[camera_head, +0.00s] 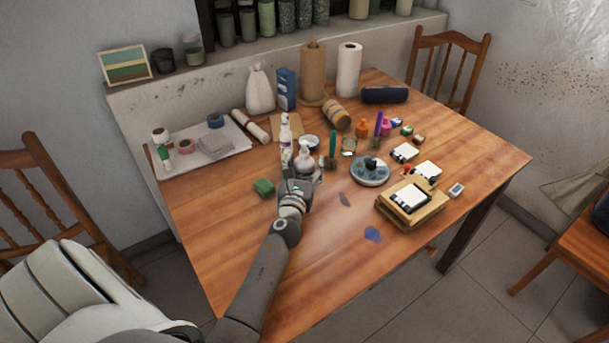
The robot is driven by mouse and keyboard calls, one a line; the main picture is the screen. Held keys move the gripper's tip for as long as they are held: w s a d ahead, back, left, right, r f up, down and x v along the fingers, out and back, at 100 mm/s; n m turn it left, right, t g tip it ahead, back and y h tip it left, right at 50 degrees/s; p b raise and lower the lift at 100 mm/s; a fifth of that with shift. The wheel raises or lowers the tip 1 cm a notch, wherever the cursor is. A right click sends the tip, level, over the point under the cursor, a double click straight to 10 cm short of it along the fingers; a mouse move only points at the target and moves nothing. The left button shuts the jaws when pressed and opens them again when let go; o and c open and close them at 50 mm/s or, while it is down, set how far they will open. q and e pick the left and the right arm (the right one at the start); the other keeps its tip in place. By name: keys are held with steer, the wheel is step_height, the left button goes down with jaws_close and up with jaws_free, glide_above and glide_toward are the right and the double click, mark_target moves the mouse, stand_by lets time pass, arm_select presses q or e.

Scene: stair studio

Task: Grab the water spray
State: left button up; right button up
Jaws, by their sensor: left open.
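Two white bottles stand on the wooden table in front of my left gripper. One is a tall, slim bottle (285,133) with a nozzle top and a small label. The other is a shorter, rounder bottle (304,160) with a narrow top; I cannot tell for sure which is the water spray. My left gripper (301,179) is open, low over the table and right at the near side of the rounder bottle. The gripper hides that bottle's lower part, and I cannot tell whether they touch. My right gripper is not in view.
A round palette (370,171), small paint bottles (362,127) and a wooden box (411,208) stand to the right. Paper rolls (348,70) stand behind. The table's front left is clear.

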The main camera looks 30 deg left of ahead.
arm_select(q)
steer(key=c, duration=0.9)
steer(key=shift+w+r, duration=0.1)
steer(key=shift+c, duration=0.2)
steer(key=shift+r, duration=0.1)
